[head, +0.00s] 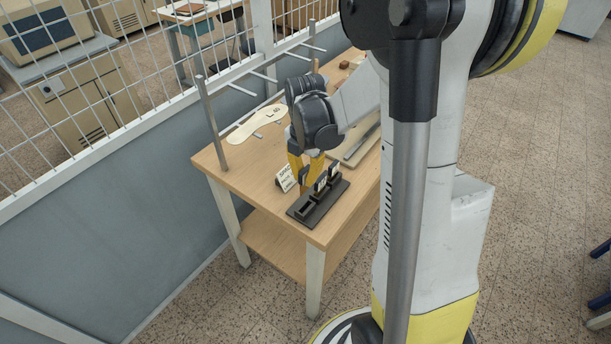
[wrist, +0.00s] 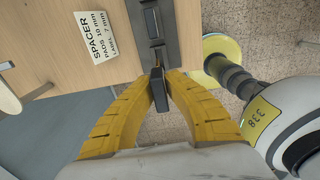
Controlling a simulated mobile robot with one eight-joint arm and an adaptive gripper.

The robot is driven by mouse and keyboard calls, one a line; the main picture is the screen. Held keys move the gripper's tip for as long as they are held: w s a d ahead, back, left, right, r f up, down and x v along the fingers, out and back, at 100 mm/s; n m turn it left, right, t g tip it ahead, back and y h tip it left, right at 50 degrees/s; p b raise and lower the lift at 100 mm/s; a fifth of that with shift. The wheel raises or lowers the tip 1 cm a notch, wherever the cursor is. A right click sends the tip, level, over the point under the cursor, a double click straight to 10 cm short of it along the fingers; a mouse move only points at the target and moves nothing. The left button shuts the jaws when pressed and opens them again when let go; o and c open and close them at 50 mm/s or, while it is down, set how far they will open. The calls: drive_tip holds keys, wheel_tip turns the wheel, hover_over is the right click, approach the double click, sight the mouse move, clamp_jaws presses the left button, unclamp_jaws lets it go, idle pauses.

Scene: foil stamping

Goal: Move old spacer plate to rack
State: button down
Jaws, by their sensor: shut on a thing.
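My gripper (wrist: 158,85) has its yellow fingers shut on a small dark spacer plate (wrist: 159,98). In the wrist view the plate stands on edge between the fingertips, over or at the near end of the dark rack; I cannot tell if it touches. The dark slotted rack (head: 312,212) lies near the front end of the wooden table. In the head view my gripper (head: 306,165) points down just behind the rack, and its fingertips are partly hidden. Other dark plates (head: 333,170) stand in the rack's right part. The rack also shows in the wrist view (wrist: 157,55).
A pale insole-shaped piece (head: 257,123) lies farther back on the table (head: 255,185). A metal rail frame (head: 211,120) rises along the table's left side. A wire mesh partition stands beyond it.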

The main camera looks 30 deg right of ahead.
sight(305, 188)
drive_tip(key=shift+f+b, duration=1.65)
drive_tip(key=shift+f, duration=0.55)
drive_tip(key=shift+f+b, duration=2.7)
drive_tip(key=shift+f, duration=0.15)
drive_tip(key=c, duration=1.5)
unclamp_jaws()
drive_tip(key=shift+r, duration=0.1)
wheel_tip(305, 188, up, 12)
drive_tip(key=shift+a, duration=0.1)
